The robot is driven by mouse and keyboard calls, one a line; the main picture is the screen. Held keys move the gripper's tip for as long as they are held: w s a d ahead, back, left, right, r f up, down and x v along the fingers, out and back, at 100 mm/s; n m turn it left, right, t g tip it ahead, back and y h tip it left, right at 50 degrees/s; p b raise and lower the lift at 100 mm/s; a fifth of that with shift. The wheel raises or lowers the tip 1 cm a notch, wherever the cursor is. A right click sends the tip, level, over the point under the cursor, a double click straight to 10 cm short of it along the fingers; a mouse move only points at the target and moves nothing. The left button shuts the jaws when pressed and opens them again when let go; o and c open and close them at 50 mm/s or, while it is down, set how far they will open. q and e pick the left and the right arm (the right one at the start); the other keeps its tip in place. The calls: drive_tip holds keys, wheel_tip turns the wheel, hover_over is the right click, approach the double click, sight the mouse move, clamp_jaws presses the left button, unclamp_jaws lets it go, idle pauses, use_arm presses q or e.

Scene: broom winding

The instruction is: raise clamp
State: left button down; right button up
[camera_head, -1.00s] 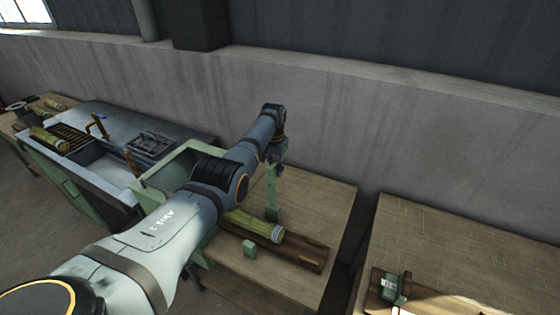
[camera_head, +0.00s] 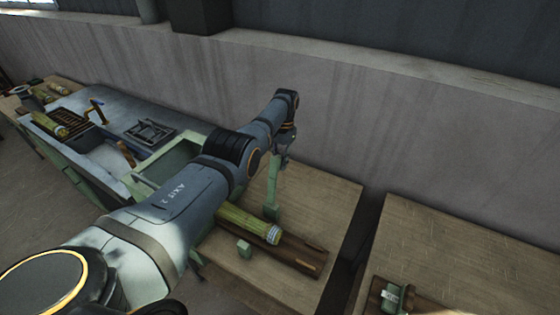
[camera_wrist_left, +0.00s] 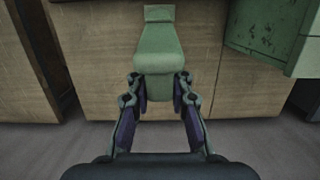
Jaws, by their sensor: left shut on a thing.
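The green clamp (camera_head: 271,200) stands upright at the wall side of a bundle of green-yellow broom fibres (camera_head: 248,221). The bundle lies on a dark wooden board on the table. My left gripper (camera_head: 282,163) is above the clamp, at its upper end. In the left wrist view the fingers of my left gripper (camera_wrist_left: 161,88) are on both sides of the green clamp (camera_wrist_left: 158,48) and shut on it. My forearm hides the left part of the bundle in the head view. My right gripper is not in view.
A small green block (camera_head: 244,249) sits in front of the bundle. The wooden table (camera_head: 325,205) is bare to the right, with a gap before a second table (camera_head: 450,245) holding another green device (camera_head: 396,298). A grey bench (camera_head: 110,125) with tools stands left.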

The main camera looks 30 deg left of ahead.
use_arm(q)
drive_tip(key=c, duration=1.2)
unclamp_jaws()
drive_tip(key=shift+f, duration=0.1)
wheel_tip(320, 180, up, 10)
drive_tip(key=shift+r, duration=0.1)
